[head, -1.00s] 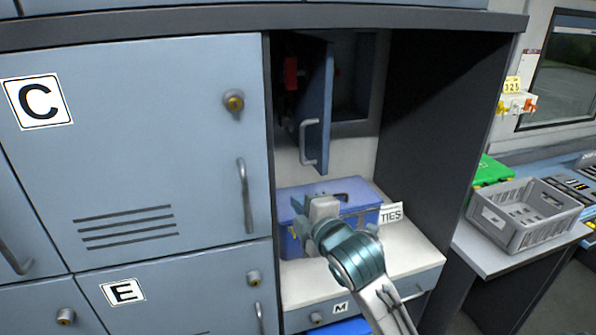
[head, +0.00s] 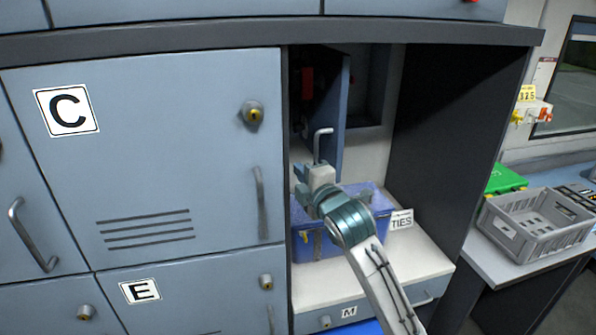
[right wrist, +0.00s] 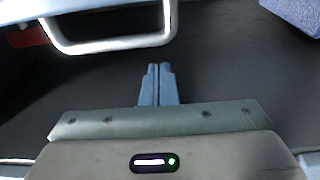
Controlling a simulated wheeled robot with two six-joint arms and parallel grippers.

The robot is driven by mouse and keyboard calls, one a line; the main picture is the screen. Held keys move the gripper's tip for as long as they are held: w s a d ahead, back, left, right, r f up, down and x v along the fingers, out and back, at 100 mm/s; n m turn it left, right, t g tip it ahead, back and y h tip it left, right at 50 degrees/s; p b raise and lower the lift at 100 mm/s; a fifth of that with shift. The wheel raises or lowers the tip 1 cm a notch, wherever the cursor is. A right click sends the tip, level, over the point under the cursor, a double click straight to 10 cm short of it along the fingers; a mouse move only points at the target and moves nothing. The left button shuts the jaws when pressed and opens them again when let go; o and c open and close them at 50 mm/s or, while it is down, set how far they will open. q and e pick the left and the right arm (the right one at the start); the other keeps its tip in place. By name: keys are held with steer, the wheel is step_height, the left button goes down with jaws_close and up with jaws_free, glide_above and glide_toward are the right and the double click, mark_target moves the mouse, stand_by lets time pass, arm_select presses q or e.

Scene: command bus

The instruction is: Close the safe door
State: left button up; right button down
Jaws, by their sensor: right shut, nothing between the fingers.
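The safe door (head: 344,108) is a narrow blue-grey panel standing open inside the tall cabinet bay. Its pale handle (head: 318,146) is on the face toward me. Behind it the safe's dark interior (head: 372,85) shows. My right gripper (head: 302,178) is shut and empty, at the lower end of the door handle in the head view. In the right wrist view the shut fingertips (right wrist: 157,72) point toward the handle loop (right wrist: 110,45), close below it. I cannot tell whether they touch. My left gripper is not in view.
The closed C locker (head: 180,150) borders the bay on the left. A grey crate (head: 540,222) stands right of the dark partition (head: 450,130).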

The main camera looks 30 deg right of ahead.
steer(key=shift+s+d+p, duration=0.35)
steer(key=shift+s+d, duration=0.15)
steer(key=shift+d, duration=0.4)
steer(key=shift+d, duration=0.25)
